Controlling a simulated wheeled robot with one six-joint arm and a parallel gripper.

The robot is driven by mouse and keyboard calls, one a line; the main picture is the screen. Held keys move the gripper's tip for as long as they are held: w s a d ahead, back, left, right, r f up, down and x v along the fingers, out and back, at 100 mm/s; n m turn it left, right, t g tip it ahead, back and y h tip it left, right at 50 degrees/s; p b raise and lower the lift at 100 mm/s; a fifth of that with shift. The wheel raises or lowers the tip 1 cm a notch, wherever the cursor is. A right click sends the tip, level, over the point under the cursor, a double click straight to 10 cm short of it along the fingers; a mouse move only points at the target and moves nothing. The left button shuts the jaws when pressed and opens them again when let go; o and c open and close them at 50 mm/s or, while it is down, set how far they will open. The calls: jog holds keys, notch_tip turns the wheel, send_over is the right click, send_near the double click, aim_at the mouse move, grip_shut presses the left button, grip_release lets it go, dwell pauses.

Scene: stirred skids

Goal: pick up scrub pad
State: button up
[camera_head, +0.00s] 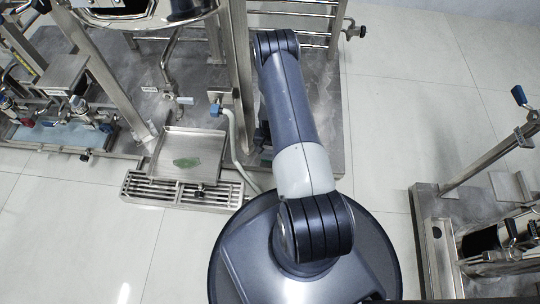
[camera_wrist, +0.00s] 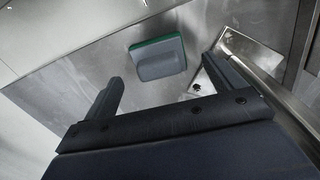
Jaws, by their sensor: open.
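The scrub pad (camera_wrist: 158,58) is a grey block with a green layer along its edge. It lies on a bare steel surface in the upper middle of the wrist view. My gripper (camera_wrist: 162,70) is open, with one dark finger at the left and one at the right. In the picture the pad sits between and beyond the fingertips, and nothing is held. The exact gap to the pad cannot be told. In the head view my gripper is hidden by my arm, and I cannot make out the pad for sure.
A steel bracket plate (camera_wrist: 240,57) stands close to the right finger. In the head view, a tray (camera_head: 207,143) holding a flat green patch (camera_head: 187,162) sits left of my arm. A pale hose (camera_head: 236,150) runs nearby. Another skid (camera_head: 428,220) stands right; floor between is clear.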

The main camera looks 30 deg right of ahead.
aim_at(270, 151)
notch_tip(270, 151, down, 3)
jog(key=shift+s+f+b, duration=0.1)
jog(key=shift+f+b, duration=0.1)
jog(key=shift+b, duration=0.3)
jog(key=shift+a+r, duration=0.1)
jog(key=c, duration=1.1)
